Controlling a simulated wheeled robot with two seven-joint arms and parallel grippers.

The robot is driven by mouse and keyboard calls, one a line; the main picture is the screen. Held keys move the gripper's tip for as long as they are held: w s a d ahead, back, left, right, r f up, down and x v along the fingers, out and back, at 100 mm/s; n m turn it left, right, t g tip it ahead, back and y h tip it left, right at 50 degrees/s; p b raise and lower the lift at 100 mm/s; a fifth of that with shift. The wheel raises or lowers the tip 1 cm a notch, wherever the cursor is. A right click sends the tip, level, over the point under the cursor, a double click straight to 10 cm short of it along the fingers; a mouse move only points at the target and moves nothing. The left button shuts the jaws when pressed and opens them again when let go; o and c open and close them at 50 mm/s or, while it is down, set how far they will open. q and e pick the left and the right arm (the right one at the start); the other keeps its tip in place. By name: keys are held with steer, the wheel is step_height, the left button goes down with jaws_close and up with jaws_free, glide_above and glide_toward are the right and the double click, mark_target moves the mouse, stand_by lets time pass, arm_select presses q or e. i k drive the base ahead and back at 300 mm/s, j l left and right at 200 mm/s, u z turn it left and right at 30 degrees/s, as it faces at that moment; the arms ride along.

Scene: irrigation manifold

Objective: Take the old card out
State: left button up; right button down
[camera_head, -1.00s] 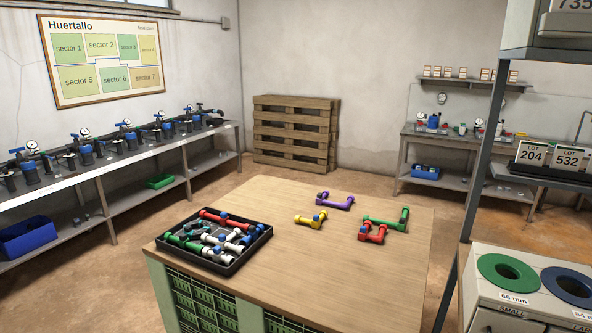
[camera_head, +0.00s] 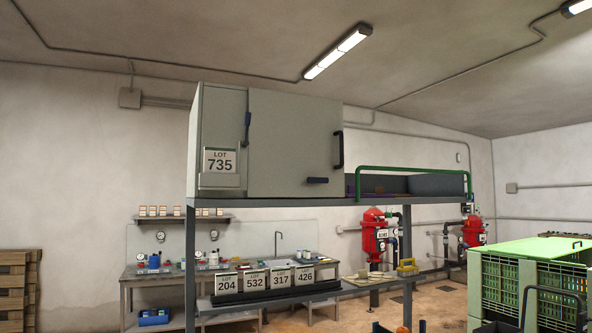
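A white card reading LOT 735 (camera_head: 219,161) stands in a holder (camera_head: 219,181) on the left part of the front of a grey cabinet (camera_head: 290,145). The cabinet sits on top of a metal rack, and its door, with a dark handle, looks closed. Several more lot cards, reading 204 (camera_head: 226,283), 532 (camera_head: 255,281), 317 (camera_head: 280,277) and 426 (camera_head: 304,275), stand in a dark rail on the shelf below. Neither of my grippers is in view.
A green rail (camera_head: 413,169) and a dark tray lie right of the cabinet on the rack's top. A workbench (camera_head: 150,277) stands behind at the wall. Red tanks (camera_head: 375,236) and a green crate (camera_head: 540,270) are at the right. Pallets (camera_head: 18,288) are at the far left.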

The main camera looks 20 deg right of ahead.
mark_target(216, 160)
steer(key=z, duration=0.15)
steer(key=i+j+u, duration=0.2)
steer(key=i, duration=0.15)
steer(key=i+j+u, duration=0.2)
steer(key=i, duration=0.15)
steer(key=i+j+u, duration=0.15)
steer(key=i, duration=0.25)
